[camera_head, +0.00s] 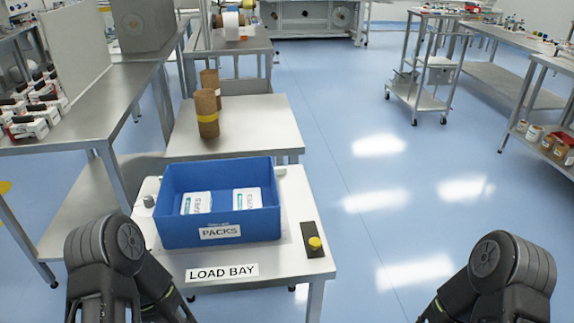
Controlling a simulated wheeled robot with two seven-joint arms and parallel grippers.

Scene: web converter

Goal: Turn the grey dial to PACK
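A small grey knob (149,201) sits on the near table's left edge, beside the blue bin; it may be the grey dial. It is too small to read any marks or which way it points. The blue bin (220,233), labelled PACKS, stands on the table marked LOAD BAY (222,272) and holds white packs (196,203). My black arm links show at the bottom left and bottom right. Neither of my grippers is in view.
A yellow button (315,243) on a dark plate sits at the table's right. Brown rolls (208,114) stand on the table behind. A steel bench (95,105) is at the left, a trolley (422,75) at the back right. The blue floor right of the table is clear.

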